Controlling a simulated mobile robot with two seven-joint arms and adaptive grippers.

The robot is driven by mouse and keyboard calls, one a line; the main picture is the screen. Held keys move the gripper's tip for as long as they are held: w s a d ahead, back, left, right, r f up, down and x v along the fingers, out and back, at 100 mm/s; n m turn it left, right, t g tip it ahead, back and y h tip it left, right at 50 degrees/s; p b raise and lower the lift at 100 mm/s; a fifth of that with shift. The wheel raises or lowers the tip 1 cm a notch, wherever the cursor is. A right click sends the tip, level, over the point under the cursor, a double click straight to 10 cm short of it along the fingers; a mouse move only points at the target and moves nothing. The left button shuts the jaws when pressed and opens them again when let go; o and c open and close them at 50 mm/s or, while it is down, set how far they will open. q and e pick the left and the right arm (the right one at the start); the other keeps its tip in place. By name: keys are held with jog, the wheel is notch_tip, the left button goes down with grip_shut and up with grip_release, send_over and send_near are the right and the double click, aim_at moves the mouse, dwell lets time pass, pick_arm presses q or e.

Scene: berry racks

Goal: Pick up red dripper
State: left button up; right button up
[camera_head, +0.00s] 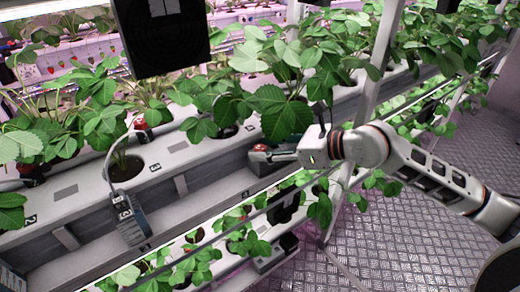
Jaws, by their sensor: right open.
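A small red-topped piece, which looks like a red dripper (260,148), shows at the tips of my right gripper (268,154), in front of the grey rack wall and under the leaves. My right gripper comes in from the right, is open, and its fingers point left around or beside this piece; I cannot tell if they touch it. Another red-topped piece (140,125) stands on the white trough (180,145) among the leaves at left. A third, darker red one (31,168) is at the far left, partly covered. My left gripper is not in view.
Leafy strawberry plants (275,105) overhang the trough close above my right gripper. A grey-blue device with a cable (128,218) hangs on the trough front. A black panel (165,40) blocks the upper left. The metal floor (400,235) at lower right is clear.

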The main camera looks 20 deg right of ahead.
jog(key=c, duration=0.9)
jog(key=shift+o, duration=0.2)
